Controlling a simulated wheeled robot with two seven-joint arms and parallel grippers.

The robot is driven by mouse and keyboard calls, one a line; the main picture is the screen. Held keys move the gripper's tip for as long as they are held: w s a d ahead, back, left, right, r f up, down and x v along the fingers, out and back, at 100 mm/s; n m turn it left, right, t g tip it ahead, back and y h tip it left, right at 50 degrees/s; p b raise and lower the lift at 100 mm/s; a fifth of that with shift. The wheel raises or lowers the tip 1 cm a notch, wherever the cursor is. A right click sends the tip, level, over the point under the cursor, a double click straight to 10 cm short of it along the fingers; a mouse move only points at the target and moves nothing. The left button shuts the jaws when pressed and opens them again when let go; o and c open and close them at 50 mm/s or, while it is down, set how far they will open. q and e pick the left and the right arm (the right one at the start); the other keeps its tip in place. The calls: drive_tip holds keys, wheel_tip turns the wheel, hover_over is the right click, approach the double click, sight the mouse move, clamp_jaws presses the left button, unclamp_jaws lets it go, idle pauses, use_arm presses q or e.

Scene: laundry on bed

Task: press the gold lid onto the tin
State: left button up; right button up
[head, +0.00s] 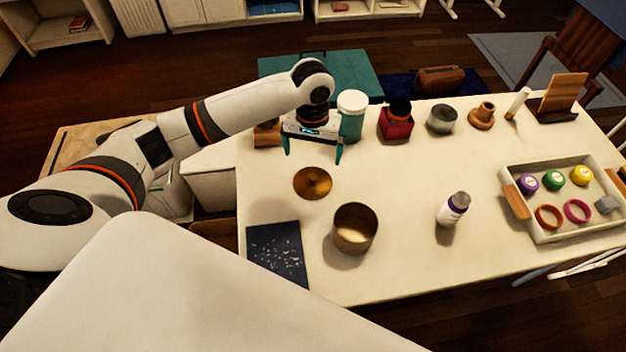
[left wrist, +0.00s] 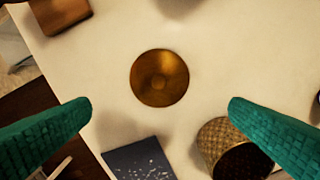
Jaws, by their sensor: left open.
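The round gold lid (head: 312,183) lies flat on the white table, left of and behind the tin. In the left wrist view the lid (left wrist: 159,77) shows ahead, between my two fingers but apart from them. The gold tin (head: 355,228) stands upright and open-topped on the table. Part of the tin (left wrist: 222,142) shows at lower right in the left wrist view, partly behind a finger. My left gripper (head: 312,154) is open and empty, with teal fingertips pointing down above the table behind the lid. My right gripper is not in view.
A dark speckled sheet (head: 277,254) lies left of the tin. A tray (head: 548,234) sits at right. The table's middle is clear.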

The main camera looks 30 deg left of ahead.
use_arm(q)
hover_over(312, 177)
wheel_tip(312, 177, down, 6)
drive_tip(key=shift+d+r, duration=0.1)
drive_tip(key=shift+r, duration=0.1)
drive_tip(key=shift+f, duration=0.3)
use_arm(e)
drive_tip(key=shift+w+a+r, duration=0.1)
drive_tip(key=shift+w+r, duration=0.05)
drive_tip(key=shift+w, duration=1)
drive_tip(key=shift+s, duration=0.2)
use_arm(q)
drive_tip(key=shift+f, duration=0.4)
wheel_tip(312, 177, down, 4)
drive_tip(key=shift+f+p, duration=0.2)
drive_tip(key=shift+p, duration=0.1)
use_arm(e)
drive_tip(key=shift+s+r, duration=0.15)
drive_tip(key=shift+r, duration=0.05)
